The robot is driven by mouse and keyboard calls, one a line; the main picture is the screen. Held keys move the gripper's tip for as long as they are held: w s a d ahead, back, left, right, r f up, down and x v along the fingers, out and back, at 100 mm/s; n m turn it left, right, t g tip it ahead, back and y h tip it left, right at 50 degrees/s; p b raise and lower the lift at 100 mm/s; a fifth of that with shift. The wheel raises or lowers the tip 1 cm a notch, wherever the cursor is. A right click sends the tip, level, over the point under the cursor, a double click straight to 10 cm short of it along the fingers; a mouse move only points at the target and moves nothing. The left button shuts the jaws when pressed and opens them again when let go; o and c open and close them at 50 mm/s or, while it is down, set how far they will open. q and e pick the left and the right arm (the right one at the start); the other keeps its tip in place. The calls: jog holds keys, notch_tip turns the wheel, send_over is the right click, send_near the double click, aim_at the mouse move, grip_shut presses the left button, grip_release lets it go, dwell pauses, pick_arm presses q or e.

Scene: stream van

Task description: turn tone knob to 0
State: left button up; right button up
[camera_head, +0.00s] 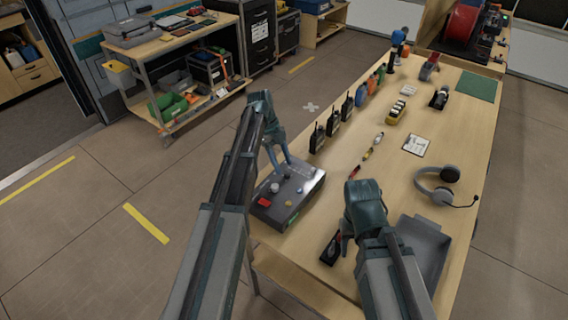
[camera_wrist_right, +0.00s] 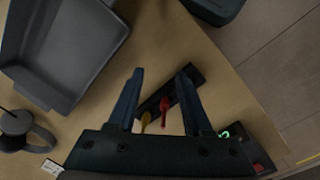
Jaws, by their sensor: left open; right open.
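A dark control box (camera_head: 301,183) with several small knobs lies on the near left part of the table. A pale knob (camera_head: 275,187), a yellow knob (camera_head: 289,203) and a red part (camera_head: 262,202) show on its top. Labels are too small to read, so I cannot tell which is the tone knob. My left gripper (camera_head: 283,162) is open and points down at the box's far edge; contact is unclear. My right gripper (camera_head: 344,246) is open above a black strip (camera_head: 329,253). In the right wrist view its open fingers (camera_wrist_right: 160,76) frame the strip's red and yellow parts.
A grey tray (camera_head: 424,249) lies right of my right gripper, with a headset (camera_head: 437,186) behind it. Several black radios (camera_head: 333,122) stand along the table's left edge. A white card (camera_head: 417,145) lies mid-table, with bare wood around it.

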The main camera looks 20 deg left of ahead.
pick_arm(q)
jog(key=p+v, duration=0.9)
jog(key=v, duration=0.2)
jog(key=shift+f, duration=0.1)
jog(key=s+d+f+n+y, duration=0.1)
jog(key=s+d+n+y, duration=0.1)
jog(key=s+d+n, duration=0.7)
jog(key=s+d+f+n+t+y, duration=0.1)
jog(key=s+d+n+y, duration=0.2)
jog(key=s+d+n, duration=0.6)
jog(key=s+n, duration=0.1)
jog(key=s, duration=0.7)
jog(key=shift+s+d+t, duration=0.25)
jog(key=shift+d+t, duration=0.05)
